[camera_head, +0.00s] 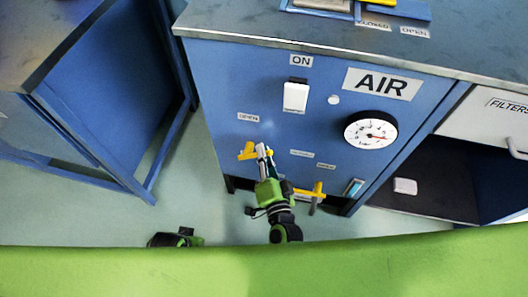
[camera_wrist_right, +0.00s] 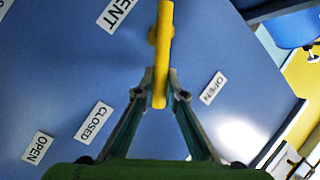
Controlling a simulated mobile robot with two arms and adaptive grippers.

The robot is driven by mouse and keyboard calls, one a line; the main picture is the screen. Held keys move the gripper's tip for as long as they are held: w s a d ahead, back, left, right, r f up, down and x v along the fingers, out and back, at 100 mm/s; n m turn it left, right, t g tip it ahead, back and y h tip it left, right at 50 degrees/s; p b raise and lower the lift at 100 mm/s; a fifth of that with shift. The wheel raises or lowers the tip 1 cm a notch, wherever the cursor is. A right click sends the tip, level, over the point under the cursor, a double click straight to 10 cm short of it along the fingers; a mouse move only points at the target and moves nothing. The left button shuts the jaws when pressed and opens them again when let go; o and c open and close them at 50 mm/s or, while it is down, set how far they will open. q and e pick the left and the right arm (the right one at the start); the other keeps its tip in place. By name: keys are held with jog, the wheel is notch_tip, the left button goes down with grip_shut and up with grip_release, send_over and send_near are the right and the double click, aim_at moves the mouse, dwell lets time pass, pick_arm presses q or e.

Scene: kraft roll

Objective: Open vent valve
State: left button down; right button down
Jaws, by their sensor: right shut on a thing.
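The vent valve's yellow handle (camera_head: 247,151) is on the lower left of the blue panel front. In the right wrist view the yellow handle (camera_wrist_right: 165,40) runs nearly upright in the picture, with a label ending in "ENT" beside it. My right gripper (camera_head: 262,152) is at the handle in the head view. In the wrist view the right gripper (camera_wrist_right: 161,88) is shut on the handle's near end, with a fingertip on each side. A dark and green part of mine shows at the lower left; the left fingers are not visible.
Another yellow handle (camera_head: 308,192) is to the right of my right gripper. A white switch (camera_head: 295,96) under "ON", a gauge (camera_head: 370,130) and an "AIR" label (camera_head: 384,83) are above. A blue bench (camera_head: 100,85) stands at left, with floor between.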

jog(key=shift+s+a+f, duration=0.1)
jog(key=shift+f, duration=0.05)
jog(key=c, duration=2.1)
grip_release()
jog(key=s, duration=0.4)
jog(key=s+d, duration=0.1)
jog(key=s, duration=0.2)
jog(key=s+d+r, duration=0.1)
jog(key=s, duration=0.3)
jog(key=shift+s, duration=0.35)
jog(key=shift+f, duration=0.1)
